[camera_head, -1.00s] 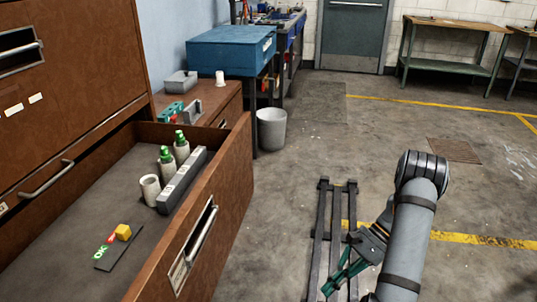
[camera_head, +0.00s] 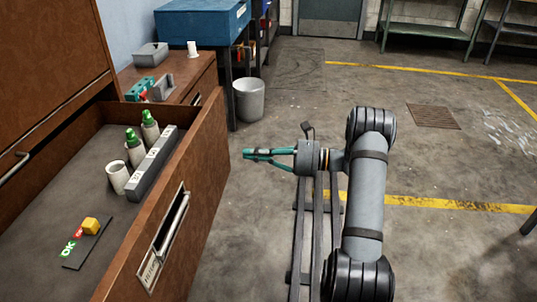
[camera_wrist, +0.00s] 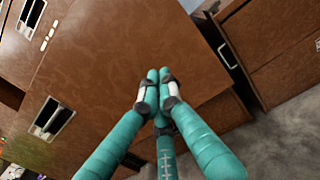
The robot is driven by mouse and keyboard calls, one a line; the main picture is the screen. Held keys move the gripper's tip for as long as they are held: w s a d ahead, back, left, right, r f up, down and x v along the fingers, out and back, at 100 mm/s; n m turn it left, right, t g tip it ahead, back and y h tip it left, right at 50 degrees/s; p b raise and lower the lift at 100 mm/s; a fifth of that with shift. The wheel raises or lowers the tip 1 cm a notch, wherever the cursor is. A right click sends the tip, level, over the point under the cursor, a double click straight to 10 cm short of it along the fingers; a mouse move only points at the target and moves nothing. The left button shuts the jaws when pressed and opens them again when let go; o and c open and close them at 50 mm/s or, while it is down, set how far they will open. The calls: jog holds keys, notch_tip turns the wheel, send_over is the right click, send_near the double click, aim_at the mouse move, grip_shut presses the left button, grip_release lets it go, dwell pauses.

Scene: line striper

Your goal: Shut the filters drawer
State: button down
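The filters drawer (camera_head: 211,160) is brown wood and stands pulled out of the cabinet at the left in the head view. Its front face carries a recessed metal handle (camera_head: 172,222) and a label (camera_head: 150,272) that seems to read "FILTERS". My gripper (camera_head: 247,155) is to the right of the drawer front near its far end, pointing left at it, with a small gap in the picture. In the wrist view the teal fingertips (camera_wrist: 157,85) are together with nothing between them. Brown wooden faces lie ahead of them; contact is not clear there.
Inside the drawer are green-topped bottles (camera_head: 150,126), a white cup (camera_head: 117,177), a grey bar (camera_head: 155,164) and a dark board (camera_head: 87,243) with a yellow block. A bin (camera_head: 249,99) stands behind. Floor rails (camera_head: 303,240) run below my arm.

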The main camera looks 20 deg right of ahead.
aim_at(220, 151)
jog(key=x, duration=0.6)
jog(key=shift+w+a, duration=0.1)
jog(key=shift+a, duration=0.05)
